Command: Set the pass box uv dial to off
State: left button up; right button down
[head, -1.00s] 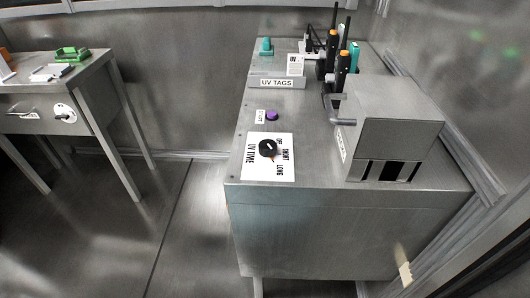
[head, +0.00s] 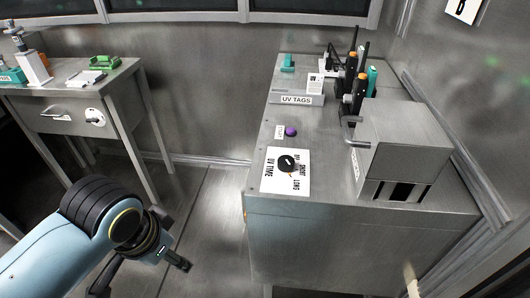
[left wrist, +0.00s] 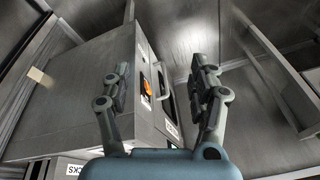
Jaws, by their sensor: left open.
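The UV dial (head: 287,163) is a black round knob on a white plate (head: 271,182) printed UV TIME, OFF, SHORT and LONG. The plate lies on the near left part of the steel bench top. My left gripper (head: 140,276) is low at the left in the head view, in front of the bench and well apart from the dial. In the left wrist view its two fingers (left wrist: 160,88) are spread and empty. My right gripper is not in view.
A purple button (head: 291,131) sits behind the dial plate. A UV TAGS holder (head: 296,99) and a grey box (head: 405,140) with a handle stand farther back and right. A side table (head: 62,96) is at the left. Floor between the tables is clear.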

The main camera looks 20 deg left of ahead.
pick_arm(q)
jog(key=w+r+m, duration=0.1)
jog(key=w+r, duration=0.3)
jog(key=r, duration=0.1)
notch_tip(320, 180, up, 10)
jog(key=f+m+g+h, duration=0.1)
jog(key=m+g, duration=0.2)
jog(key=m, duration=0.6)
send_over(287, 160)
notch_tip(287, 160, down, 10)
jog(key=shift+w+f+b, duration=0.1)
jog(key=shift+b, duration=0.25)
jog(key=c, duration=1.1)
jog(key=shift+c, duration=0.2)
